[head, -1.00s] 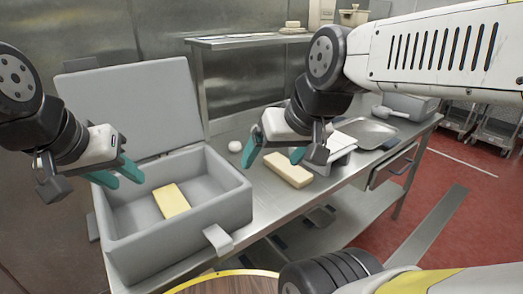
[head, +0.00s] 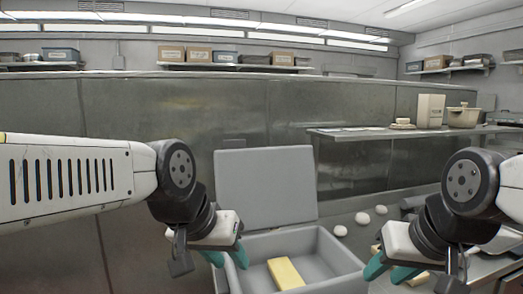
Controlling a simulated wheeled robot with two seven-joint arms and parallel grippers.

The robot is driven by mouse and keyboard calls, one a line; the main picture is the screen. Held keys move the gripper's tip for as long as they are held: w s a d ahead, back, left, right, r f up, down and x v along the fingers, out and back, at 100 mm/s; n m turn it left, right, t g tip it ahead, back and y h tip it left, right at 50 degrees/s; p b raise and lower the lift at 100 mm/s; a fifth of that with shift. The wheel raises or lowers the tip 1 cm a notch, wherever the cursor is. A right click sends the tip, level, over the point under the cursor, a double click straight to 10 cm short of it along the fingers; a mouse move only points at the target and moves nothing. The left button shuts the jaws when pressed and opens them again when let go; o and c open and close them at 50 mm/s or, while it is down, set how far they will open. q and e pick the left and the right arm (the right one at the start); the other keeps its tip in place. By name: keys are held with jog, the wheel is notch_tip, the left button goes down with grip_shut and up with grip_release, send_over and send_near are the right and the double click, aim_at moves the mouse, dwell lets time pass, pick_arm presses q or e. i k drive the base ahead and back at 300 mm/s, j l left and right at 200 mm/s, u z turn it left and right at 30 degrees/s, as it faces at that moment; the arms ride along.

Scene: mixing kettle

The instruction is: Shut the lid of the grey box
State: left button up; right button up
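The grey box (head: 331,246) stands at the bottom centre of the head view, its lower part cut off by the frame edge. Its lid (head: 265,188) is open and stands upright behind the box, leaning back slightly. A yellow block (head: 286,273) lies inside the box. My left gripper (head: 228,257) is at the box's left side, below the lid's left edge, with its teal fingers apart and empty. My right gripper (head: 391,271) is at the box's right side with its fingers apart and empty. Neither gripper visibly touches the lid.
Several white round things (head: 362,218) lie on the metal table right of the box. A light block (head: 418,279) lies partly behind my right gripper. A raised metal shelf (head: 370,134) holds a cream box (head: 430,111) and a pot (head: 464,116). A metal wall stands behind the lid.

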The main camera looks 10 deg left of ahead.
aim_at(267, 188)
jog(key=j+z, duration=0.2)
jog(key=j, duration=0.25)
jog(key=k+j+z, duration=0.2)
jog(key=j, duration=0.25)
jog(key=j+z, duration=0.15)
jog(key=j, duration=0.3)
jog(key=k+j+z, duration=0.2)
jog(key=j, duration=0.2)
jog(key=i+j+z, duration=0.15)
jog(key=j+z, duration=0.2)
jog(key=j, duration=0.45)
jog(key=j+z, duration=0.35)
jog(key=j, duration=0.45)
jog(key=i+j+z, duration=0.2)
jog(key=i+j, duration=0.15)
jog(key=j, duration=0.25)
